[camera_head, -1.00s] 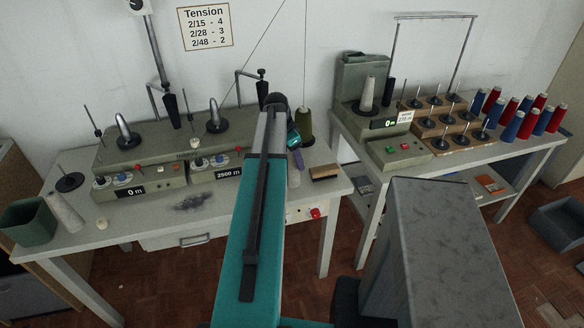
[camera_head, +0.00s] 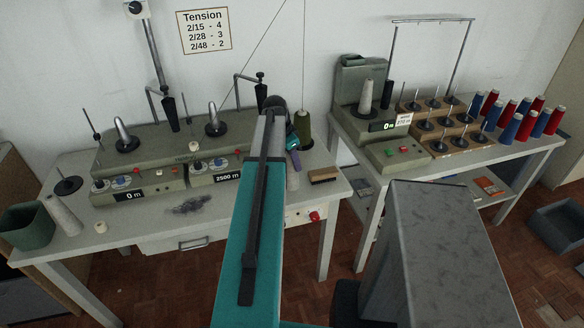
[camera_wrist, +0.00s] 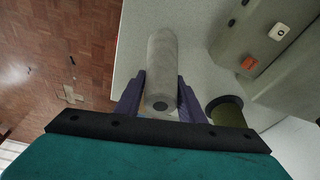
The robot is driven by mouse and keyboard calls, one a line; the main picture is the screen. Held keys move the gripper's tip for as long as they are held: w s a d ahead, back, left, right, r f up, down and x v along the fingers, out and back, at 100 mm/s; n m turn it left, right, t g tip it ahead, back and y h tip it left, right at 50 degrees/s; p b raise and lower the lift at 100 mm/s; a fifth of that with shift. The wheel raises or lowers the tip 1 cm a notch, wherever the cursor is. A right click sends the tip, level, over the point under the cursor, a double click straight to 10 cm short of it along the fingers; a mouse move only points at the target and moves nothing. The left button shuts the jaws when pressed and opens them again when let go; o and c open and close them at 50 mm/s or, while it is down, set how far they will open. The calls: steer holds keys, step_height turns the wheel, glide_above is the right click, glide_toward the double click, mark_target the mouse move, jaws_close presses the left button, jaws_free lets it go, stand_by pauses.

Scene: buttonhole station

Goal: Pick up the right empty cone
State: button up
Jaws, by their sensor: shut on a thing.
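A grey empty cone (camera_wrist: 161,62) lies lengthwise between the two purple fingers of my gripper (camera_wrist: 163,104) in the wrist view, which are shut on it near its narrow end. In the head view my gripper (camera_head: 296,160) is at the right end of the left table, and the cone (camera_head: 293,181) shows partly below the fingers. My arm covers part of that area. Whether the cone touches the tabletop cannot be told. Another pale empty cone (camera_head: 62,215) stands at the table's left end.
A dark green yarn cone (camera_head: 304,128) stands close behind my gripper; it also shows in the wrist view (camera_wrist: 228,112). A brown brush-like block (camera_head: 323,175) lies to the right. The winding machine (camera_head: 160,160) stands to the left. The second table (camera_head: 470,160) holds several red and blue cones.

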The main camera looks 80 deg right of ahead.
steer(key=shift+r, duration=0.1)
steer(key=shift+r+b, duration=0.75)
steer(key=shift+r, duration=0.75)
steer(key=w+a+b, duration=0.1)
steer(key=w+a, duration=0.2)
steer(key=a, duration=0.1)
steer(key=w+a+r+b, duration=0.1)
steer(key=w+a, duration=0.1)
steer(key=a, duration=0.3)
steer(key=w+a+b, duration=0.1)
steer(key=w+a, duration=0.2)
steer(key=a, duration=0.1)
steer(key=shift+w+a+r+b, duration=0.25)
steer(key=shift+w+r+b, duration=0.05)
steer(key=shift+r+b, duration=0.1)
steer(key=shift+w, duration=0.1)
